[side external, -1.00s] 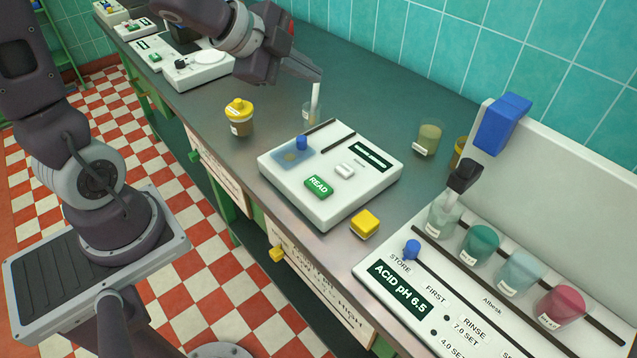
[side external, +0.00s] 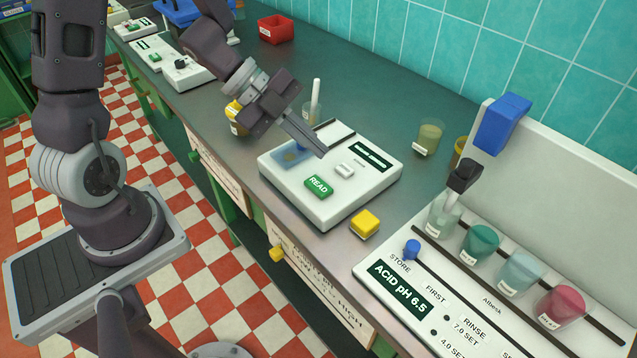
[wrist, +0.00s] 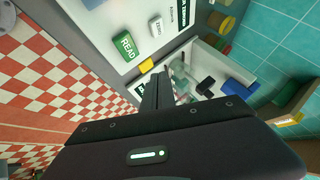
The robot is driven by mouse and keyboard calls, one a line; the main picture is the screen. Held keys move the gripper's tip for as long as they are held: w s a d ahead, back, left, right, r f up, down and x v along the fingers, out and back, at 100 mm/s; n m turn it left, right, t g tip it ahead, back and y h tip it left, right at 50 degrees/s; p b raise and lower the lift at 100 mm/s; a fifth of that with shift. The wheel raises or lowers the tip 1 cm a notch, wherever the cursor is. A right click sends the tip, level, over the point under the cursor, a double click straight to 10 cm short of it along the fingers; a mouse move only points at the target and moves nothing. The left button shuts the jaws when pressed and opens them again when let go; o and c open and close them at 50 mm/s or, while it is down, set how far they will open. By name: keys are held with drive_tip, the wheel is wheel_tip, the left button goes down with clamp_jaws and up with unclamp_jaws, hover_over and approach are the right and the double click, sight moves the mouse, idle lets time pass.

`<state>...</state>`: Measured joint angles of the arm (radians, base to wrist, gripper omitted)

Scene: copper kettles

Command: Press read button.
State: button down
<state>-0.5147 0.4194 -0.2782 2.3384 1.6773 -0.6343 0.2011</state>
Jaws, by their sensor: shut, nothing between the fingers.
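The green READ button (side external: 318,187) is on the front part of a white meter box (side external: 330,213) on the bench. It also shows in the wrist view (wrist: 126,46), at upper left of the fingers. My gripper (side external: 320,150) is shut and empty. In the side view its fingertips are over the back left part of the box, above and behind the READ button, and apart from it. In the wrist view my gripper (wrist: 157,80) points toward the bench beyond the box. A small white button (side external: 344,171) sits to the right of the READ button.
A yellow block (side external: 365,223) lies at the box's front right. A cup with a white stick (side external: 313,112) stands behind the box. A yellow-lidded jar (side external: 234,112) is partly behind my arm. A pH station (side external: 385,265) with several cups fills the right.

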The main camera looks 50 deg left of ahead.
sight(313, 184)
drive_tip(key=shift+f, duration=2.95)
drive_tip(key=shift+f, duration=0.1)
drive_tip(key=shift+f, duration=0.3)
drive_tip(key=shift+f, duration=0.45)
drive_tip(key=shift+r, duration=0.85)
drive_tip(key=shift+r, duration=2.55)
